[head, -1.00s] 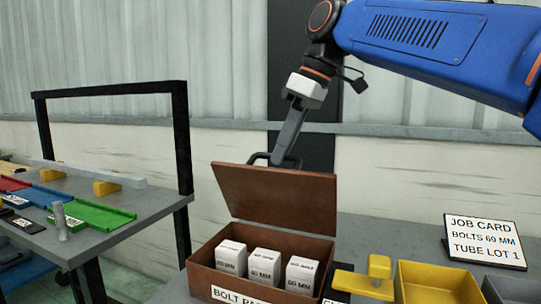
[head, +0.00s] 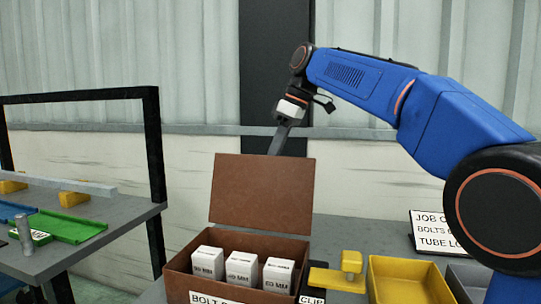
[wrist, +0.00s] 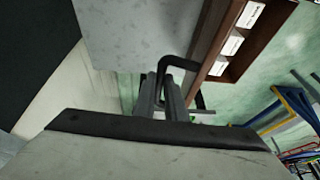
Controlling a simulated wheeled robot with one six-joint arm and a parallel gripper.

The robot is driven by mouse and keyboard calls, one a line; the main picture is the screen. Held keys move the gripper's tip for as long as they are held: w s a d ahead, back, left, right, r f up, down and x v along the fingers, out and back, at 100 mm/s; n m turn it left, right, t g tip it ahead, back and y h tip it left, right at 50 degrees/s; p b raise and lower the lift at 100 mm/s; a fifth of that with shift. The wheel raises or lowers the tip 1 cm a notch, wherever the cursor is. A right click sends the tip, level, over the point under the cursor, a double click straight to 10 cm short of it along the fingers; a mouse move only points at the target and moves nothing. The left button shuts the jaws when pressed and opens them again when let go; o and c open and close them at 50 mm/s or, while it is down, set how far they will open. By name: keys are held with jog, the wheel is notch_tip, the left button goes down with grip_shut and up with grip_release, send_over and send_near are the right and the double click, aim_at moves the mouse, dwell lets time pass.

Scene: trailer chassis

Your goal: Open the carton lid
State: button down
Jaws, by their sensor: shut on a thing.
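The brown carton (head: 180,285) stands on the grey bench with its lid (head: 262,192) raised at the back edge, standing steeply up. Three white boxes (head: 241,268) marked 60 MM sit inside. My gripper (head: 279,140) reaches down behind the lid, and its fingertips are hidden by it in the head view. In the wrist view my gripper (wrist: 165,98) is shut on the black lid handle (wrist: 180,62). The carton's brown wall and the white boxes (wrist: 229,44) show beyond the handle.
A yellow clip-shaped block (head: 345,275) and a yellow bin (head: 405,280) stand right of the carton. A job card (head: 427,230) is partly hidden by my arm. A side table with a black frame (head: 155,170) and a green tray (head: 70,227) is at left. The wall is behind.

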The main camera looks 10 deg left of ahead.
jog(key=shift+w, duration=0.25)
jog(key=shift+r, duration=0.1)
jog(key=c, duration=1.8)
grip_release()
jog(key=d+r, duration=0.1)
jog(key=d, duration=0.3)
jog(key=d+r, duration=0.2)
jog(key=d, duration=0.3)
jog(key=w+d+r, duration=0.1)
jog(key=d, duration=0.3)
jog(key=shift+d+r, duration=0.2)
jog(key=shift+d, duration=0.2)
